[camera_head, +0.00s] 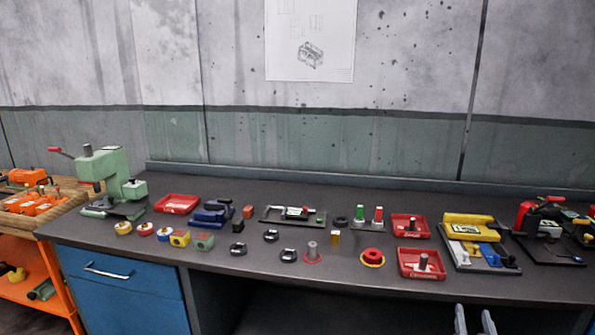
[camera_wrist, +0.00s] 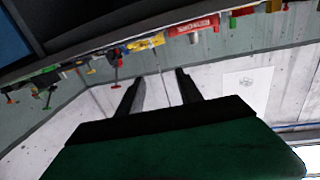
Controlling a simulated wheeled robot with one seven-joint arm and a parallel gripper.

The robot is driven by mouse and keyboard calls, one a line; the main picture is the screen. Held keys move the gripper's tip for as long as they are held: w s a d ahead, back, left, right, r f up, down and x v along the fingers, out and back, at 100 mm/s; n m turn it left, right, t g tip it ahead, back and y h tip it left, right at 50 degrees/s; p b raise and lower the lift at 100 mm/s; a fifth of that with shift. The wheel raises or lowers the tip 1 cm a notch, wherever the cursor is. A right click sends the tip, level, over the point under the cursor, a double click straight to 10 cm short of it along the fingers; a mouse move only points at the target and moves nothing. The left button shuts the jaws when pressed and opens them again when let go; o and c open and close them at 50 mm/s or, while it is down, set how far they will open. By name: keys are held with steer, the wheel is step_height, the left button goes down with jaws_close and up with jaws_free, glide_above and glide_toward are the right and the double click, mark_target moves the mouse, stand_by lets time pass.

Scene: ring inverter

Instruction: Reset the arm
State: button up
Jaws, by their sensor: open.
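My gripper (camera_wrist: 155,80) shows in the wrist view with its two dark fingers spread apart and nothing between them. In that view the room appears upside down, and the fingers stand against the pale wall. In the head view, two grey tips (camera_head: 473,320) at the bottom edge, right of the middle, appear to be the same fingers, in front of the workbench (camera_head: 350,290) and lower than its top. The rest of my arm is out of the head view.
The workbench holds a green press (camera_head: 112,180), red trays (camera_head: 422,263), a yellow fixture (camera_head: 470,228), a red ring (camera_head: 373,256) and several dark rings and small blocks. An orange cart (camera_head: 40,265) stands at the left. The bench's front edge lies behind my fingers.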

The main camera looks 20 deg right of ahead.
steer(key=w+a+f+m+g+y, duration=0.1)
steer(key=a+f+y, duration=0.35)
steer(key=f, duration=0.25)
steer(key=a+f+m+g+y, duration=0.1)
steer(key=a+f+y, duration=0.35)
steer(key=f, duration=0.35)
steer(key=s+a+f+m+g+y, duration=0.1)
steer(key=s+a+f+g+y, duration=0.1)
steer(key=s+a+f+g, duration=0.25)
steer(key=s+a+f+m+g+y, duration=0.25)
steer(key=s+a, duration=0.25)
steer(key=s, duration=0.3)
step_height(320, 180, up, 10)
steer(key=a+n+g+p, duration=0.3)
steer(key=g, duration=0.2)
steer(key=w+a+r+n+t+h+p, duration=0.25)
steer(key=w+a+r+n, duration=0.3)
steer(key=w+r, duration=0.5)
steer(key=w+a+r+n+p, duration=0.1)
steer(key=w+a+r+n, duration=0.1)
steer(key=a, duration=0.4)
steer(key=w+a+r+n+p, duration=0.1)
steer(key=a+r+n, duration=0.2)
steer(key=a, duration=0.3)
steer(key=shift+w+r+t+p, duration=0.35)
steer(key=shift+r+t, duration=0.05)
steer(key=shift+t, duration=0.05)
